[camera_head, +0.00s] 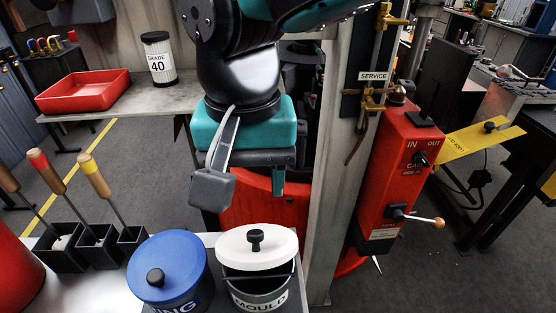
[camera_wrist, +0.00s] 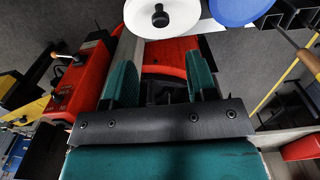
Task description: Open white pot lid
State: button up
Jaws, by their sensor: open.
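The white lid (camera_head: 278,246) has a black knob (camera_head: 254,238) and covers the top of the pot (camera_head: 257,300) labelled MOULD, at the front of the bench. In the wrist view the white lid (camera_wrist: 185,22) shows at the top edge, just past the fingertips, partly cut off. My gripper (camera_wrist: 161,82) is open and empty, with its two teal fingers apart. In the head view my gripper (camera_head: 262,182) hangs above and behind the white lid, clear of it. The far finger is partly hidden there.
A blue-lidded pot (camera_head: 183,258) stands close left of the white one. Black holders (camera_head: 92,246) with wooden-handled tools stand further left. A grey post (camera_head: 342,170) and a red control box (camera_head: 396,165) with levers rise at right. A red tray (camera_head: 84,92) lies on the back shelf.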

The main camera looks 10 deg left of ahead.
aim_at(255, 232)
notch_tip(255, 232, down, 10)
jog(key=shift+f+p, duration=0.1)
jog(key=shift+p, duration=0.6)
jog(key=shift+c, duration=0.4)
